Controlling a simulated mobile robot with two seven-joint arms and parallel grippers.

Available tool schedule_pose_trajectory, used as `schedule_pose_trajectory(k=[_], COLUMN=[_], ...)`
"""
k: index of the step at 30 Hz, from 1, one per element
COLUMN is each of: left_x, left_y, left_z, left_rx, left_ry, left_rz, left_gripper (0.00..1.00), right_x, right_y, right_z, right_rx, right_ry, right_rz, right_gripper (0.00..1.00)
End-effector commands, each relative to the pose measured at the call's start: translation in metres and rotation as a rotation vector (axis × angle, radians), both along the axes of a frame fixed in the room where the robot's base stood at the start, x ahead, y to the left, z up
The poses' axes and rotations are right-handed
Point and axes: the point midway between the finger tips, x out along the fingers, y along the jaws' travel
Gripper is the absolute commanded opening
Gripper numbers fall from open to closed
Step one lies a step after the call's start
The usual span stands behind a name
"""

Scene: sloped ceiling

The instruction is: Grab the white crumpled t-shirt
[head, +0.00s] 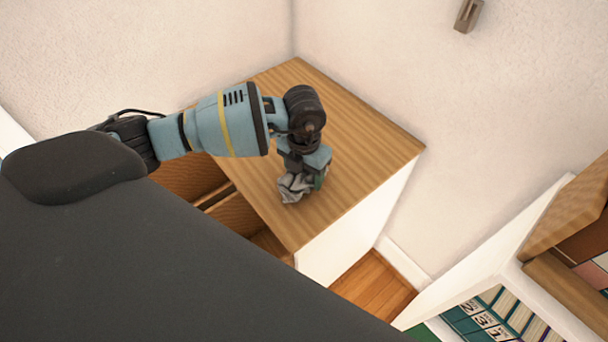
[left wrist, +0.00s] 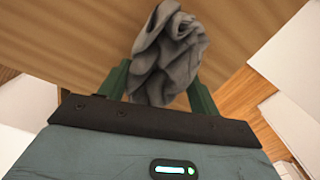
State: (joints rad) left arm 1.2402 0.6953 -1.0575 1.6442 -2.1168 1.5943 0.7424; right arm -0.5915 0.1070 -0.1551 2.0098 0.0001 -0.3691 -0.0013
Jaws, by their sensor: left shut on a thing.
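The crumpled t-shirt (head: 293,187) looks grey-white and bunched up. It is at the wooden top of a cabinet (head: 345,130), near its front edge. My left gripper (head: 304,178) points down over the cabinet top and is shut on the t-shirt. In the left wrist view the t-shirt (left wrist: 168,58) sits between the two green fingers (left wrist: 160,90), with folds sticking out past them. I cannot tell whether the cloth still touches the wood. My right gripper is in neither view.
The cabinet stands in a wall corner, with open drawers or shelves (head: 232,215) on its front left. A white bookcase (head: 490,280) with books stands at the lower right. Wooden floor (head: 375,285) shows between them. The cabinet top is otherwise clear.

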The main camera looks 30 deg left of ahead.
Motion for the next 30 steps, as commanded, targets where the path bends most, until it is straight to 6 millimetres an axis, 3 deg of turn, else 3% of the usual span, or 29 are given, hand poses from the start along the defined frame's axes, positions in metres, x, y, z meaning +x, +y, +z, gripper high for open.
schedule_pose_trajectory(k=[4, 21, 30], left_x=[0.001, -0.111, -0.150], left_y=[0.000, 0.000, 0.000], left_z=[0.024, 0.031, 0.034], left_rx=[-0.001, 0.000, 0.000], left_ry=[-0.007, 0.000, 0.000], left_rz=[0.000, -0.002, -0.001], left_gripper=[0.37, 0.37, 0.37], right_x=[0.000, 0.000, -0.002], right_y=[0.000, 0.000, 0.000], right_z=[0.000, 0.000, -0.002], right_rx=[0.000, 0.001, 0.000], right_ry=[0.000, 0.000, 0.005], right_rz=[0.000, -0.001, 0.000], right_gripper=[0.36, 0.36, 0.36])
